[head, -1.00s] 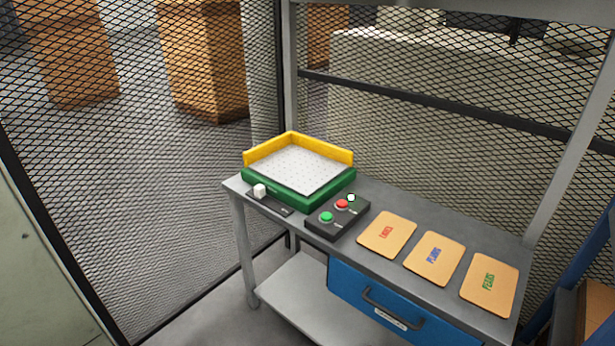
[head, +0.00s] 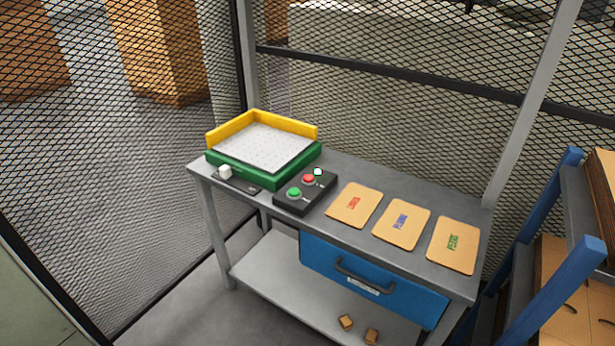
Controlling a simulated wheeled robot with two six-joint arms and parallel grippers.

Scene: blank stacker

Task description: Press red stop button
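The red button (head: 308,179) sits on a black control box (head: 290,205) on the grey workbench. A green button (head: 294,193) is on the same box, nearer the front. A small white-green round light or button (head: 318,172) is just behind the red one. Nothing touches the red button. Neither of my grippers shows in the head view.
Left of the box is a green tray with yellow walls (head: 262,120), with a white knob (head: 225,171) before it. Three labelled cards (head: 354,206) lie to the right. A blue drawer (head: 375,281) is below. A blue-posted rack (head: 565,275) stands at right; mesh fencing is behind.

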